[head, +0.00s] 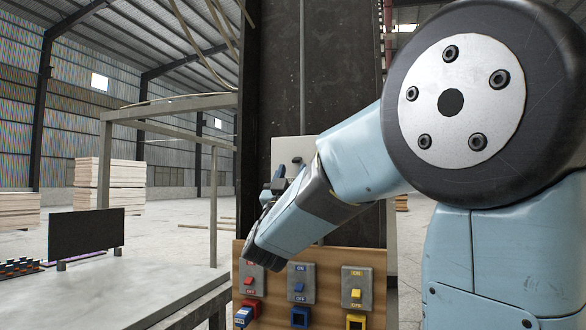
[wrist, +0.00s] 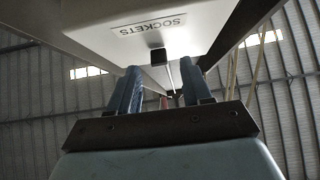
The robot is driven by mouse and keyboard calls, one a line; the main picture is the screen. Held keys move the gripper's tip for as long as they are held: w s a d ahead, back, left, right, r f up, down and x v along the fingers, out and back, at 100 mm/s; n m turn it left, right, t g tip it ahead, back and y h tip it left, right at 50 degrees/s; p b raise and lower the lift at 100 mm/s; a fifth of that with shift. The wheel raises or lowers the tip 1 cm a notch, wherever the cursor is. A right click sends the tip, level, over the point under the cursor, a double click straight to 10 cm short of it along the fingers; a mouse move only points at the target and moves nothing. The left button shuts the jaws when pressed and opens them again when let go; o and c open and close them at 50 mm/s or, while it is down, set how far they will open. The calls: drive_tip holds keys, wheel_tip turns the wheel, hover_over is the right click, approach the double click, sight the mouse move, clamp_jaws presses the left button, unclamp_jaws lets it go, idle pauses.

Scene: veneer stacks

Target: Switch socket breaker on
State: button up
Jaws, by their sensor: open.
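A pale grey box (head: 286,148) is fixed to the dark upright panel in the head view, partly hidden by my arm. In the wrist view the box (wrist: 95,25) fills the top and bears a label (wrist: 149,27) reading SOCKETS. A small black block, seemingly the breaker lever (wrist: 157,56), sticks out at its lower edge; whether it is on or off I cannot tell. My gripper (head: 274,184) is in front of the box's lower part. In the wrist view its two blue fingers (wrist: 161,88) are apart, with nothing held between them. Contact with the lever cannot be made out.
Below my gripper a wooden board (head: 330,257) carries a red switch (head: 249,281), a blue switch (head: 300,287) and a yellow switch (head: 356,293), with sockets beneath. A grey table (head: 120,290) with a dark screen (head: 86,233) stands at left. Veneer stacks (head: 110,185) lie behind.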

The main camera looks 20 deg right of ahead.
sight(297, 160)
drive_tip(key=shift+x, duration=1.4)
drive_tip(key=shift+a, duration=0.1)
clamp_jaws()
